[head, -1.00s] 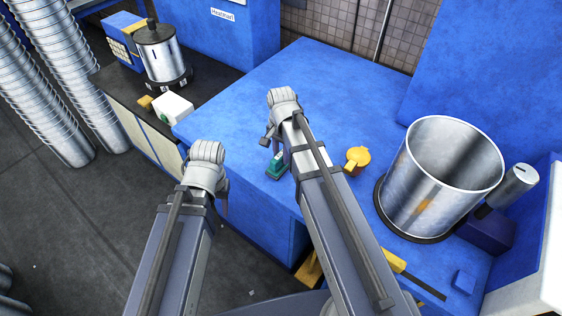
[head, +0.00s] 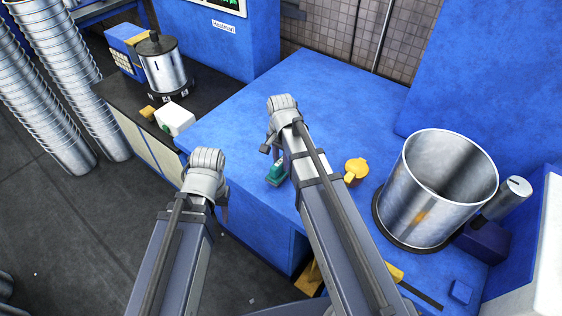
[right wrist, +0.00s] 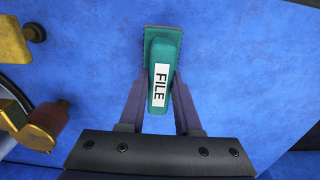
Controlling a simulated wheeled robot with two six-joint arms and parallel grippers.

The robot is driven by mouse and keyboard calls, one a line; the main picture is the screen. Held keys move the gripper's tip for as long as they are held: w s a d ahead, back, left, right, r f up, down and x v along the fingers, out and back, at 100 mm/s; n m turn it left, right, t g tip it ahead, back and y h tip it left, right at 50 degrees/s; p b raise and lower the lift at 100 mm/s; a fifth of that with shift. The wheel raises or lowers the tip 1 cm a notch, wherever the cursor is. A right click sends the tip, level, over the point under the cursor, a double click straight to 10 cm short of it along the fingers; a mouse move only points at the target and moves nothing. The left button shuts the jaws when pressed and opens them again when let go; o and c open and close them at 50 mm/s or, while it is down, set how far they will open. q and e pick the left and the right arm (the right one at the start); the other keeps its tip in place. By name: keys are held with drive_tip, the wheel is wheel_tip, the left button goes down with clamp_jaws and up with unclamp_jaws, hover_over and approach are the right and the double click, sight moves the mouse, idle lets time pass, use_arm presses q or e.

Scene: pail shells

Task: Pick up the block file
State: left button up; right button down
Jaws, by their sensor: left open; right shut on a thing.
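The block file (head: 276,174) is a small teal-green block with a darker grey-green base, on the blue bench. In the right wrist view the block file (right wrist: 163,58) shows a white label reading FILE. My right gripper (right wrist: 158,82) has its two fingers on either side of the block and is shut on it. In the head view the right gripper (head: 277,158) is partly hidden by its own wrist. I cannot tell whether the block touches the bench or is slightly above it. My left gripper (head: 224,210) is open and empty, off the bench's left front edge.
A yellow cup-like item (head: 356,170) lies just right of my right arm. A large open metal pail (head: 422,205) stands further right. Behind left, a dark counter holds a white box (head: 175,119) and a lidded metal pot (head: 165,70). The bench behind the file is clear.

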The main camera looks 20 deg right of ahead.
sight(281, 161)
wheel_tip(281, 161, up, 8)
drive_tip(key=p, duration=0.6)
drive_tip(key=shift+f+p, duration=0.1)
drive_tip(key=shift+p, duration=0.25)
drive_tip(key=c, duration=1.2)
unclamp_jaws()
clamp_jaws()
drive_tip(key=shift+f+b, duration=0.95)
drive_tip(key=shift+f, duration=0.05)
drive_tip(key=shift+r, duration=0.15)
